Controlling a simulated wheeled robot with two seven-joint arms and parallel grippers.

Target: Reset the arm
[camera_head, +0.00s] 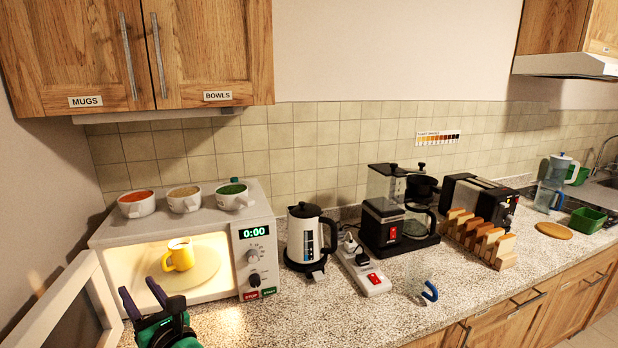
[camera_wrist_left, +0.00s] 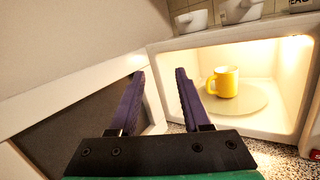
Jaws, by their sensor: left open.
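My left gripper (camera_head: 143,297) is open and empty, in front of the open microwave at the lower left of the head view. In the left wrist view its two purple fingers (camera_wrist_left: 160,80) stand apart with nothing between them. The microwave (camera_head: 262,232) is lit inside, its door (camera_head: 62,305) swung open to the left. A yellow mug (camera_head: 180,256) stands upright on the round turntable (camera_head: 205,270) inside; it also shows in the left wrist view (camera_wrist_left: 225,82), apart from my fingers. My right gripper is not in view.
Several bowls with coloured contents, one a red-topped bowl (camera_head: 137,204), stand on the microwave. Cabinets (camera_head: 205,50) hang above.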

